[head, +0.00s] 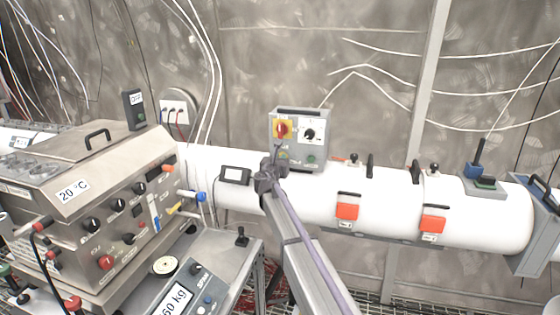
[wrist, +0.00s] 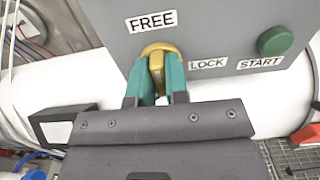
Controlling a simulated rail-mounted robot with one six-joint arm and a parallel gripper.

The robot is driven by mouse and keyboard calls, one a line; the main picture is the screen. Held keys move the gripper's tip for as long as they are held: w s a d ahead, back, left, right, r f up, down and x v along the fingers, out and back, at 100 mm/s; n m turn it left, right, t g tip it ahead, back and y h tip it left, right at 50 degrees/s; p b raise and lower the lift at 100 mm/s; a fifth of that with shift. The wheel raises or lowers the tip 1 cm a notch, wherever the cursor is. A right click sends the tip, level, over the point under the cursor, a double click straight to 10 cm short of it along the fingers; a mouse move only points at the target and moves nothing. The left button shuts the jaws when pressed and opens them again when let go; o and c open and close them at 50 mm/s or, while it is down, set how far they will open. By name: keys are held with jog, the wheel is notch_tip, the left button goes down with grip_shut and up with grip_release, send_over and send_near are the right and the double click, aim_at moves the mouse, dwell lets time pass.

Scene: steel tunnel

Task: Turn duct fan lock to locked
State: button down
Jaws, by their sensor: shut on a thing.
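The duct fan lock (wrist: 156,50) is a yellow knob on the front of a grey control box (head: 314,135). In the wrist view a FREE label (wrist: 152,21) is above it and a LOCK label (wrist: 208,64) is to its right. Its raised grip stands about upright in the picture, nearer FREE than a turn toward LOCK. My gripper (wrist: 158,78) has teal fingers shut on the two sides of the knob's grip, hiding its lower part. In the head view my gripper (head: 275,165) reaches the box's lower left, largely covering the knob.
A green START button (wrist: 275,41) is right of the lock. The box also carries a red-and-yellow switch (head: 282,129) and a black dial (head: 309,134). It stands on a white duct (head: 385,210) with orange latches. An instrument console (head: 95,205) is at left.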

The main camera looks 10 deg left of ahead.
jog(key=shift+m, duration=0.4)
jog(key=m, duration=0.3)
jog(key=shift+d+m, duration=0.1)
jog(key=shift+m, duration=0.2)
jog(key=m, duration=0.4)
jog(key=shift+d+m, duration=0.1)
jog(key=shift+m, duration=0.2)
jog(key=m, duration=0.4)
jog(key=shift+f, duration=0.15)
jog(key=m, duration=0.5)
jog(key=shift+f, duration=0.1)
jog(key=c, duration=1.1)
grip_release()
